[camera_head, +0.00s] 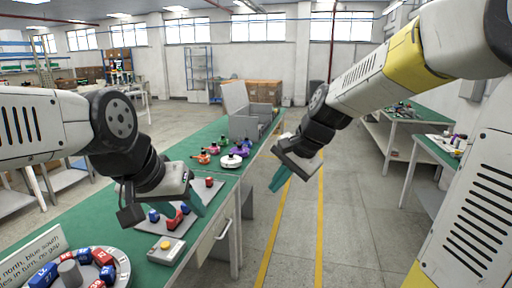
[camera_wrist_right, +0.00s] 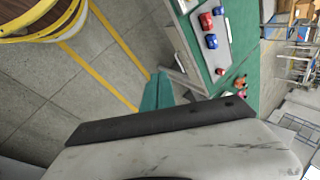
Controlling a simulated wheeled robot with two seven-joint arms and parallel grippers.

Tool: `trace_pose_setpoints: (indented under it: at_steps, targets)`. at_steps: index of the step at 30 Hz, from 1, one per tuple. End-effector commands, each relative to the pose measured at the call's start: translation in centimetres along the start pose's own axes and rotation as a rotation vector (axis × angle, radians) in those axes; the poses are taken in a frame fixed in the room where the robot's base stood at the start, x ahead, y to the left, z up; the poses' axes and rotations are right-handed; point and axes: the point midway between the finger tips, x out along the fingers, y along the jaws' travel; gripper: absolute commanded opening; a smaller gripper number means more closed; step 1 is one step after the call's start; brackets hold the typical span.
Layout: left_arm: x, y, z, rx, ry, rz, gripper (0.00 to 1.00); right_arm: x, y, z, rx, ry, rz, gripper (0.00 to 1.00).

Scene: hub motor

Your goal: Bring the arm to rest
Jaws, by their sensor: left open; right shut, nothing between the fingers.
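My right arm reaches in from the right, and its gripper (camera_head: 279,180) hangs over the floor, to the right of the green table. Its teal fingers are together and empty; they also show in the right wrist view (camera_wrist_right: 157,92). My left arm comes in from the left. A round hub (camera_head: 122,270) ringed with red and blue blocks stands at the lower left.
The green table (camera_head: 222,178) carries the tray, a white round part (camera_head: 231,160), orange and purple items, and a grey open box (camera_head: 244,126). The floor (camera_head: 300,230) right of the table is clear. Other benches (camera_head: 400,130) stand at the right.

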Motion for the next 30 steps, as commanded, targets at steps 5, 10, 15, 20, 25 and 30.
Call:
trace_pose_setpoints:
  at_steps: [5, 10, 15, 20, 25, 30]
  targets:
    - [0.0, 0.0, 0.0, 0.000, 0.000, 0.000, 0.49, -6.2, 4.8, 2.9, -0.308, 0.104, 0.011, 0.00]
    - [0.0, 0.0, 0.0, 0.000, 0.000, 0.000, 0.49, -9.3, 9.2, 5.4, -0.561, 0.192, 0.067, 0.00]
    - [0.0, 0.0, 0.0, 0.000, 0.000, 0.000, 0.49, -10.6, 11.8, 6.8, -0.706, 0.241, 0.120, 0.00]
    - [0.0, 0.0, 0.0, 0.000, 0.000, 0.000, 0.49, -10.8, 12.4, 7.1, -0.742, 0.251, 0.135, 0.00]
    - [0.0, 0.0, 0.0, 0.000, 0.000, 0.000, 0.49, -10.8, 12.4, 7.1, -0.742, 0.251, 0.135, 0.00]
    - [0.0, 0.0, 0.0, 0.000, 0.000, 0.000, 0.49, -10.8, 12.4, 7.1, -0.742, 0.251, 0.135, 0.00]
